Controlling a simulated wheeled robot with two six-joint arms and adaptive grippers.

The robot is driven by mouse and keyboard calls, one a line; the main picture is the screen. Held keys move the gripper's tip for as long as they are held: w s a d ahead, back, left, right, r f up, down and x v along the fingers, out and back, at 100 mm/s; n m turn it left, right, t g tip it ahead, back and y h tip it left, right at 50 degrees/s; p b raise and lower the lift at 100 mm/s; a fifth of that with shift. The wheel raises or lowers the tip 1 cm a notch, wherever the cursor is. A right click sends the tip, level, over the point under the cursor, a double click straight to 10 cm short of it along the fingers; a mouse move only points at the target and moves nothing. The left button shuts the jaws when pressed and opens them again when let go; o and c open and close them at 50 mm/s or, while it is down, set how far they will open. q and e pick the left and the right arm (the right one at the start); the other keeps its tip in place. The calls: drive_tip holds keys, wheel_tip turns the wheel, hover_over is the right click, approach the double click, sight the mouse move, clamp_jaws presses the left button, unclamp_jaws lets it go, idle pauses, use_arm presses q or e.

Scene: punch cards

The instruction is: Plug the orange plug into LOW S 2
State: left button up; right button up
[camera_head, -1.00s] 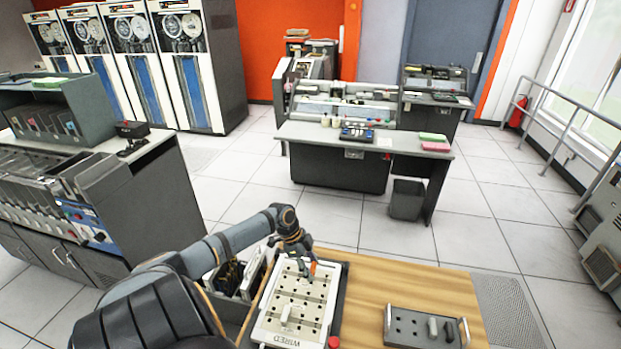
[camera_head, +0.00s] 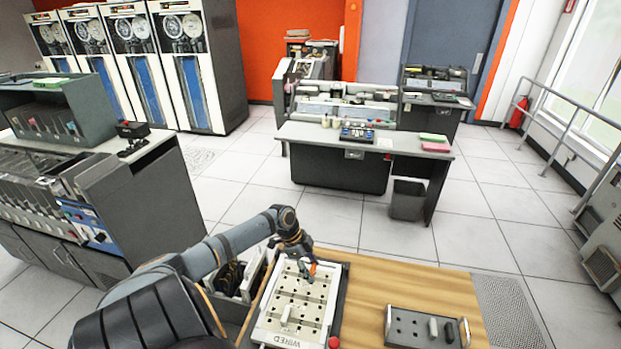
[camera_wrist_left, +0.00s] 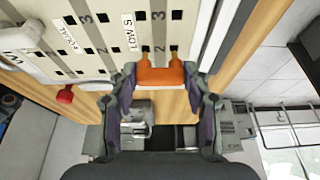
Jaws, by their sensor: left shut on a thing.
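The orange plug (camera_wrist_left: 160,76) is between the fingers of my left gripper (camera_wrist_left: 162,88) in the left wrist view, which is shut on it. Its two prongs point at the cream plugboard (camera_wrist_left: 100,70), at the column marked "2" beside the "LOW S" label (camera_wrist_left: 130,32). The prongs' tips reach the holes' row; I cannot tell whether they are inside. In the head view, my left gripper (camera_head: 308,264) holds the plug (camera_head: 313,270) over the far right part of the board (camera_head: 262,325). My right gripper is not in view.
A pale plug (camera_head: 286,315) stands on the board, with a red knob (camera_head: 334,342) at its near right corner. A grey tray (camera_head: 405,336) with two plugs is on the wooden table (camera_head: 400,282) at right. Open wood lies between them.

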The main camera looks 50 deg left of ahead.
use_arm(q)
drive_tip(key=shift+f+b, duration=0.75)
drive_tip(key=shift+f, duration=0.45)
idle(0.7)
drive_tip(key=o, duration=1)
drive_tip(key=shift+s+a+r, duration=0.1)
drive_tip(key=shift+a+r, duration=0.05)
drive_tip(key=shift+r, duration=0.2)
drive_tip(key=v, duration=0.5)
drive_tip(key=shift+s+a+r, duration=0.15)
drive_tip(key=shift+a, duration=0.05)
drive_tip(key=shift+r, duration=0.65)
drive_tip(key=shift+s, duration=0.1)
